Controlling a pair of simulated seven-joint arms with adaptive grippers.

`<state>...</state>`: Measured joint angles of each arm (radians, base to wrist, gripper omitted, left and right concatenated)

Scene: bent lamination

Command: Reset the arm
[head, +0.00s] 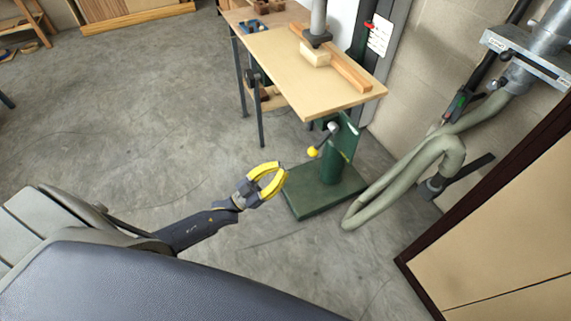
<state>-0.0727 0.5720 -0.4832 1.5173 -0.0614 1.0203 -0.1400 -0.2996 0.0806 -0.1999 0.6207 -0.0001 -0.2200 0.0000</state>
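My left gripper (281,172), with yellow curved fingers on a dark arm, reaches in from the lower left. It hangs over the bare concrete floor, just left of the green machine base in the picture. A gap shows between its fingers, so it looks open, and nothing is seen between them. My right gripper and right arm are not in view.
A green machine base (320,192) stands under a wooden worktable (305,75) bearing a wood block (315,53). A flexible hose (400,178) loops to the right. A dark-framed wooden cabinet (510,230) fills the lower right. The floor at left (120,120) is clear.

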